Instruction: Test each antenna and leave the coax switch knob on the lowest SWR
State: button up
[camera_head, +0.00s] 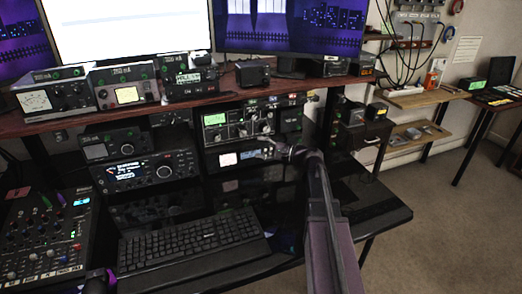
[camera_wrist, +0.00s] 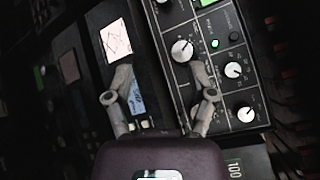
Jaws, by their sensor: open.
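A tuner panel (camera_wrist: 212,62) with white-topped knobs and a lit green lamp fills the middle right of the wrist view. A large knob (camera_wrist: 182,50) is beside my right fingertip; contact cannot be told. Smaller knobs (camera_wrist: 232,70) sit to its right. No label shows clearly which is the coax switch. In the head view the tuner (camera_head: 238,124) has a green-lit meter (camera_head: 214,119). My gripper (camera_wrist: 160,78) is open, with nothing seen between its fingers. In the head view my gripper (camera_head: 280,149) is in front of the units below the shelf.
A lower unit has a white meter face (camera_wrist: 116,40) and a blue display (camera_wrist: 137,100), left of the tuner in the wrist view. A keyboard (camera_head: 195,242), a mixer (camera_head: 42,240) and radios (camera_head: 152,169) crowd the desk. A wooden shelf edge (camera_head: 200,101) runs above the tuner.

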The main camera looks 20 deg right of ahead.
jog(key=shift+c, duration=0.2)
grip_shut()
dwell(1.2)
